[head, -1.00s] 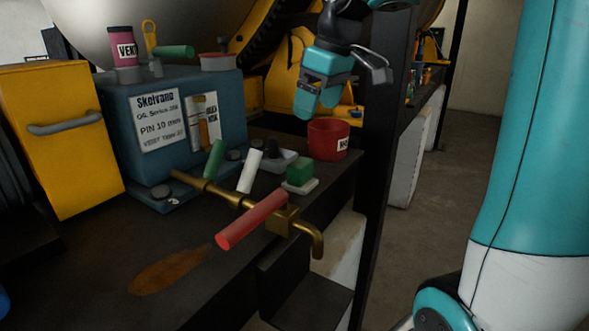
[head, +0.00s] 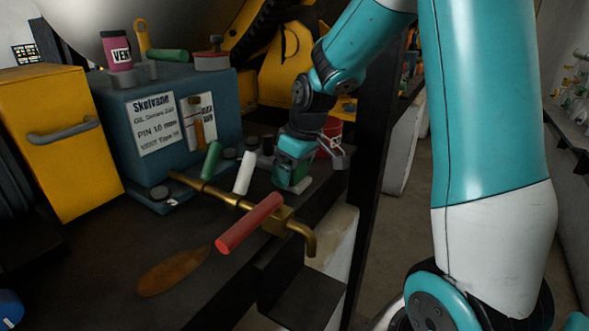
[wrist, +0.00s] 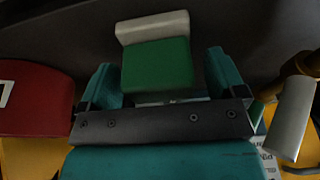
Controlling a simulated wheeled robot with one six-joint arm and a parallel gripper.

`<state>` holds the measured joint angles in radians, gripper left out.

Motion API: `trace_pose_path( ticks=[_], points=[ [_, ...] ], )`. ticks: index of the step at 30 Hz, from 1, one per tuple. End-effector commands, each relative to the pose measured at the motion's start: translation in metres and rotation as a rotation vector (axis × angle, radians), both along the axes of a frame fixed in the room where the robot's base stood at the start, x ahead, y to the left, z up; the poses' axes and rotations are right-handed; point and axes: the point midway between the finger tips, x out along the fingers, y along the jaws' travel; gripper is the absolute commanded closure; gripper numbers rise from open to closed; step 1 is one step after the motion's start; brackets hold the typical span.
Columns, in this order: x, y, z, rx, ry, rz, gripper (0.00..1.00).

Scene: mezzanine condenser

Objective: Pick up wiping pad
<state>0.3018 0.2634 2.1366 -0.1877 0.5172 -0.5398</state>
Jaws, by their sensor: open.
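The wiping pad looks to be the green block on a pale base (wrist: 157,66) seen in the wrist view.
A red cup (head: 329,136) stands just behind my gripper. A brass pipe (head: 225,199) with green, white and red handles (head: 249,223) lies in front and left. A blue machine box (head: 170,130) stands further left. The bench edge is close on the right.

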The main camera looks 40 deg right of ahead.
Motion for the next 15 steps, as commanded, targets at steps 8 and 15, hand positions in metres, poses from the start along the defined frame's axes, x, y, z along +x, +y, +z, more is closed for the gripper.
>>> trace_pose_path(
  ticks=[8,15],
  points=[
    [0.0008,0.0002,-0.0035,-0.001,-0.001,0.000,0.13],
    [0.0008,0.0001,-0.0032,0.000,-0.001,-0.001,0.63]
  ],
)
